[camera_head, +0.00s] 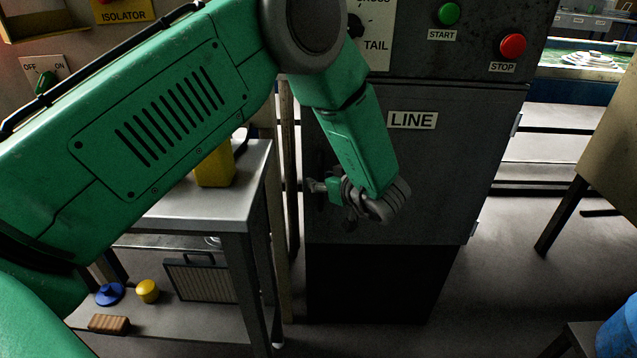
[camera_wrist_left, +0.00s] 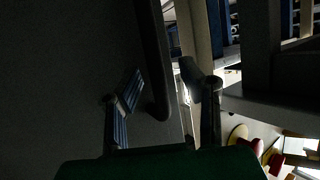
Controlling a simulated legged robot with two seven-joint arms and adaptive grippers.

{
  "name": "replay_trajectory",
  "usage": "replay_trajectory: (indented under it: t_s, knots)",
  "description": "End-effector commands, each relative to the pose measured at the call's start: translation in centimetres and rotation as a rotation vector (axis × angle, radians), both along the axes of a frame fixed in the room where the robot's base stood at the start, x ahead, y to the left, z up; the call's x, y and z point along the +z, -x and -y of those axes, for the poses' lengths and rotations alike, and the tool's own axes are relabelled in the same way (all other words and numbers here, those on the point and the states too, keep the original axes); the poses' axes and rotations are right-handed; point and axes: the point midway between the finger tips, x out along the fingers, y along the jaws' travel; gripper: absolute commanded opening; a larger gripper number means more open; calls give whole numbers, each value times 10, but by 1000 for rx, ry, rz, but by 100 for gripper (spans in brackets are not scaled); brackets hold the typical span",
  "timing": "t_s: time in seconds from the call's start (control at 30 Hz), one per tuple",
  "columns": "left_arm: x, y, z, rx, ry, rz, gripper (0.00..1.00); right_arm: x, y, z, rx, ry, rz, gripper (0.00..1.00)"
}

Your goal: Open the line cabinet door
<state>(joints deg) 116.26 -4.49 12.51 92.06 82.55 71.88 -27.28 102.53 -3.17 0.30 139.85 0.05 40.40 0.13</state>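The line cabinet (camera_head: 470,55) is dark grey and stands in the middle of the head view. Its door (camera_head: 450,180) carries a LINE label (camera_head: 412,120), with hinges on the right edge; I see no clear gap around it. My left gripper (camera_head: 318,189) is at the door's left side, partly hidden by its own wrist. In the left wrist view its two fingers (camera_wrist_left: 162,85) are spread. A dark upright bar (camera_wrist_left: 153,55) with a rounded lower end, seemingly the handle, lies between them; contact cannot be told. My right gripper is not in view.
A metal bench (camera_head: 185,205) stands left of the cabinet, with a yellow object (camera_head: 215,167) on top and small items on its lower shelf. Green START (camera_head: 448,14) and red STOP (camera_head: 512,45) buttons sit above the door.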

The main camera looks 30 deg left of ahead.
Motion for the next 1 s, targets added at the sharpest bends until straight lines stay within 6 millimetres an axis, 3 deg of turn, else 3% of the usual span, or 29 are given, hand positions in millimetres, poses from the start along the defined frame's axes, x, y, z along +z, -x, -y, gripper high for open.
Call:
replay_trajectory:
  t_s: [0.2, 0.5, 0.53, 0.6, 0.63, 1.0]
  knots:
    - [-7, -8, -15, -1, -1, 2, 34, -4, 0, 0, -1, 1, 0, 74]
    - [-10, -9, -21, -1, 4, 1, 34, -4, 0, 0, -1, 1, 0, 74]
    - [-10, -9, -21, -1, 4, 1, 31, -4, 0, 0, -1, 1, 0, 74]
    - [-9, -9, -21, -1, 3, 1, 6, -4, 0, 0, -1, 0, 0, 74]
    - [-9, -9, -20, -1, 3, 1, 0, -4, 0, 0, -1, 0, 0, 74]
    - [-7, -3, -15, 14, -2, -1, 0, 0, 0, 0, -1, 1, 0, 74]
